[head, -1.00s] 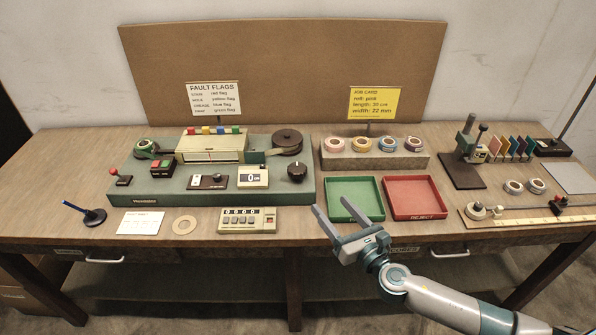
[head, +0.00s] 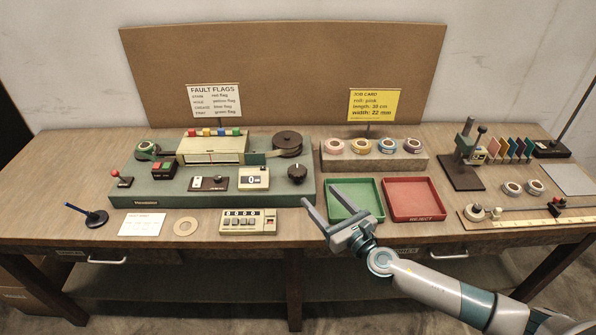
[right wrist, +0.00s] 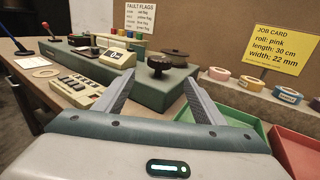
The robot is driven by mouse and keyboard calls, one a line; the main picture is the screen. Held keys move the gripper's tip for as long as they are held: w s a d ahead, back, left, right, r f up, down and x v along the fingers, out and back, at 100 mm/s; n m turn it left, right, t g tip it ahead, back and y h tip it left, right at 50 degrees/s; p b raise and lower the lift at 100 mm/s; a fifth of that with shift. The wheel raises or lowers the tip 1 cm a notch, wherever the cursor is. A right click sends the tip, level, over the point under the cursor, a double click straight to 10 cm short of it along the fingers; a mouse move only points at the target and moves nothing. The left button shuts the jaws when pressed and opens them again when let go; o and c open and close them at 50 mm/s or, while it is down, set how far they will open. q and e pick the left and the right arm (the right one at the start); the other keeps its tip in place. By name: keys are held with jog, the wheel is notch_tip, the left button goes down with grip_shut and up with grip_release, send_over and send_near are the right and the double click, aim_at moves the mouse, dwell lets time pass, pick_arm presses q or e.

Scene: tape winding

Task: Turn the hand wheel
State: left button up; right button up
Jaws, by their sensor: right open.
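A black hand wheel (head: 297,172) with a knob-like shape sits at the right end of the green machine base (head: 160,190). In the right wrist view the hand wheel (right wrist: 159,66) stands upright on the corner of the base, between and beyond my fingers. My right gripper (head: 320,195) is open and empty, in front of the base near the green tray. Its fingers point toward the hand wheel without touching it. The open fingers also show in the right wrist view (right wrist: 158,86). My left gripper is not in view.
The green tray (head: 340,212) and red tray (head: 414,199) are on the right. A dark tape reel (head: 287,143) stands behind the hand wheel. A roll rack (head: 375,161) stands further right.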

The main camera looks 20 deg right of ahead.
aim_at(303, 178)
jog(key=p+x, duration=0.1)
jog(key=x, duration=1.2)
jog(key=shift+w, duration=0.1)
jog(key=shift+r, duration=0.1)
jog(key=c, duration=1.1)
